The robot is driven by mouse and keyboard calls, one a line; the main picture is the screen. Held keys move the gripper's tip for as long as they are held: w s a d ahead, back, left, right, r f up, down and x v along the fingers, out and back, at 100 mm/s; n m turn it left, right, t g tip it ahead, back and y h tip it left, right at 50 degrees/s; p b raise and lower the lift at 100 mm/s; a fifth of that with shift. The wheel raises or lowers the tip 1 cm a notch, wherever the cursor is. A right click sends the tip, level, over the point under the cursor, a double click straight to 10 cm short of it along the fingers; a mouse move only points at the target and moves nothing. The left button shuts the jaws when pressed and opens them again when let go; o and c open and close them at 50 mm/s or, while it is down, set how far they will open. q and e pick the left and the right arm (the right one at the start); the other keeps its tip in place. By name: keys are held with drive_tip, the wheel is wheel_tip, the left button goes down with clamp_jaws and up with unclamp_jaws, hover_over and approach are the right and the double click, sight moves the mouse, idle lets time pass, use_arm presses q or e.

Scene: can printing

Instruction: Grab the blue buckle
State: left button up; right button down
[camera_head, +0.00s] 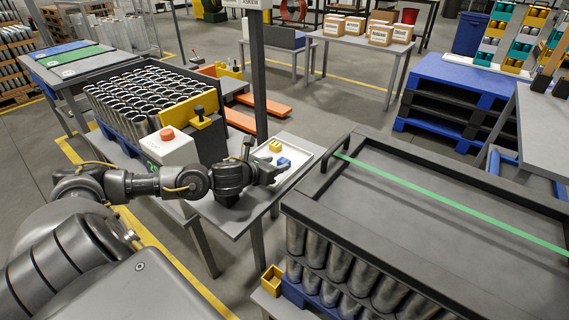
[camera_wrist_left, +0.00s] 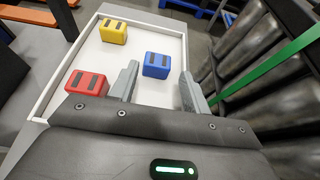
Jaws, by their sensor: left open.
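The blue buckle (camera_wrist_left: 157,66) is a small blue block with two dark slots on top. It lies in a white tray (camera_wrist_left: 59,83), and it also shows in the head view (camera_head: 284,162). My left gripper (camera_wrist_left: 158,86) is open, with its two fingers on either side of the near end of the blue buckle and apart from it. In the head view my left gripper (camera_head: 279,170) reaches over the near part of the tray. A yellow buckle (camera_wrist_left: 114,31) and a red buckle (camera_wrist_left: 87,82) also lie in the tray. My right gripper is not in view.
A rack of metal cans (camera_head: 340,262) with a grey top and green strip (camera_head: 450,203) stands close on the right. A crate of cans (camera_head: 140,100) and a box with a red button (camera_head: 168,140) stand to the left. A dark post (camera_head: 258,75) rises behind the tray.

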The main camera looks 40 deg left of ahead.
sight(282, 161)
use_arm(q)
drive_tip(key=shift+x, duration=2.75)
drive_tip(key=shift+a+f, duration=0.1)
drive_tip(key=shift+a, duration=0.05)
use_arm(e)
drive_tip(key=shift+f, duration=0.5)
use_arm(q)
drive_tip(key=c, duration=0.7)
drive_tip(key=shift+c, duration=0.2)
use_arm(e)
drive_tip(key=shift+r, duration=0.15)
